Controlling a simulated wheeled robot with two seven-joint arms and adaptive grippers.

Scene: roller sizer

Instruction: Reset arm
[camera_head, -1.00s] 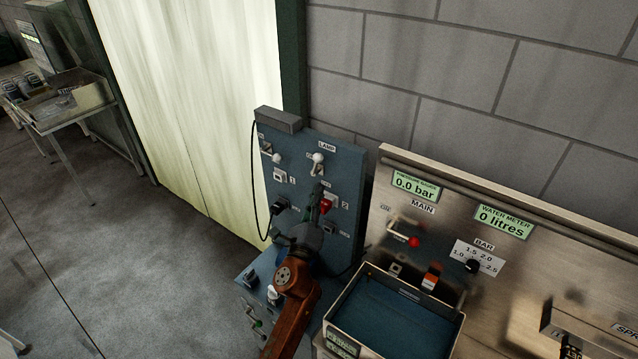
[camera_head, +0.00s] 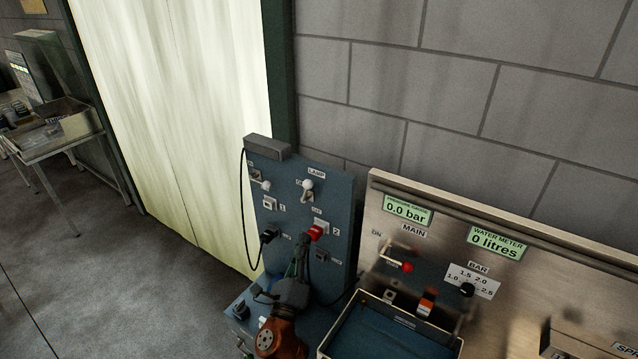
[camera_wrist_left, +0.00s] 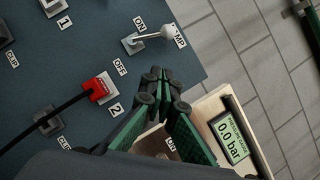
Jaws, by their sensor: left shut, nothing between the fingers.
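My left arm comes up from the bottom in the head view, and its left gripper (camera_head: 298,262) is just in front of the blue panel (camera_head: 335,192), below the red plug (camera_head: 316,233). In the left wrist view the gripper's green-padded fingers (camera_wrist_left: 161,78) are together with nothing between them. The red plug (camera_wrist_left: 97,87) sits at socket 2 with a black cable, apart from the fingers. The lamp toggle (camera_wrist_left: 155,35) is beyond the fingertips. My right gripper is not in view.
A steel panel (camera_head: 590,275) with a 0.0 bar gauge (camera_head: 406,210) and a red-knobbed main lever (camera_head: 407,267) stands to the right. A blue-floored tray (camera_head: 385,335) is in front of it. A black plug (camera_head: 270,234) with a looping cable is left on the blue panel.

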